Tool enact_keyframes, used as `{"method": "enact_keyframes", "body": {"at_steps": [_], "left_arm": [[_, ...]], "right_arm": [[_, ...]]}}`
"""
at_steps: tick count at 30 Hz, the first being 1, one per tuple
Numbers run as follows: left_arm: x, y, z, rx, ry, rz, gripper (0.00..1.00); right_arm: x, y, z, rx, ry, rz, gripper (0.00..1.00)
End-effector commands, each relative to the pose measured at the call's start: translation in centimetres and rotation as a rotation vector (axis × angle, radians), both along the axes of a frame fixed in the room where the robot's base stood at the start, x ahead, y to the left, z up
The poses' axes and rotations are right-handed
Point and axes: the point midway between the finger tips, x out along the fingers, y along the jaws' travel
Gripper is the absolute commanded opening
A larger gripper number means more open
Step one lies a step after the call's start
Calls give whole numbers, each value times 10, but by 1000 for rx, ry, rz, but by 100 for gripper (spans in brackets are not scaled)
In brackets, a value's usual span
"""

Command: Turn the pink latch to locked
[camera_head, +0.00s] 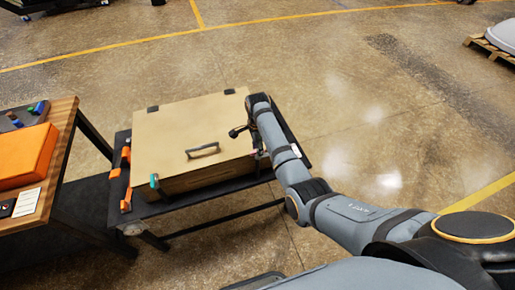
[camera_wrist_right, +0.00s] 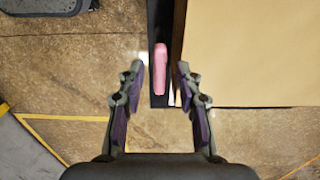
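The pink latch (camera_wrist_right: 160,69) is an elongated bar at the side of the tan box (camera_wrist_right: 250,50), lying lengthwise in the right wrist view. In the head view the tan box (camera_head: 190,125) has a dark handle on its face, and my right arm mostly covers the latch's side. My right gripper (camera_wrist_right: 160,68) is open, with one finger on each side of the latch in the picture. I see gaps on both sides and cannot tell the depth between them. In the head view the right gripper (camera_head: 240,131) is at the box's right side. My left gripper is not in view.
The box stands on a dark table (camera_head: 220,184). A teal latch (camera_head: 154,181) is at its near left corner, and orange items (camera_head: 124,180) lie along the table's left edge. A wooden table (camera_head: 50,200) with an orange case (camera_head: 25,155) stands left. The floor to the right is open.

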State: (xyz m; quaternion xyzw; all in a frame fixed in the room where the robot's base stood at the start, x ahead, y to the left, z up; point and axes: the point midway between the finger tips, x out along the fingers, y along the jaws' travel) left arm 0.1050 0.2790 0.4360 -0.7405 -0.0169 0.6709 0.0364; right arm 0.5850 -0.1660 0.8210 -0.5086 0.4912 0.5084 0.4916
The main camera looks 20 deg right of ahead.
Motion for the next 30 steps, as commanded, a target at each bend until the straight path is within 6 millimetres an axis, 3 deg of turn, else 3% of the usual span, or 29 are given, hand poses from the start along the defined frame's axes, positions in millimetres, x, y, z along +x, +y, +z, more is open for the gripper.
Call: {"method": "enact_keyframes", "body": {"at_steps": [7,15,30], "left_arm": [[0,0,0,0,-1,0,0],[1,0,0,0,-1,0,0],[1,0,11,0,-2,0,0]], "right_arm": [[0,0,-2,0,1,0,35],[0,0,-1,0,1,0,0],[0,0,2,0,1,64,0]]}}
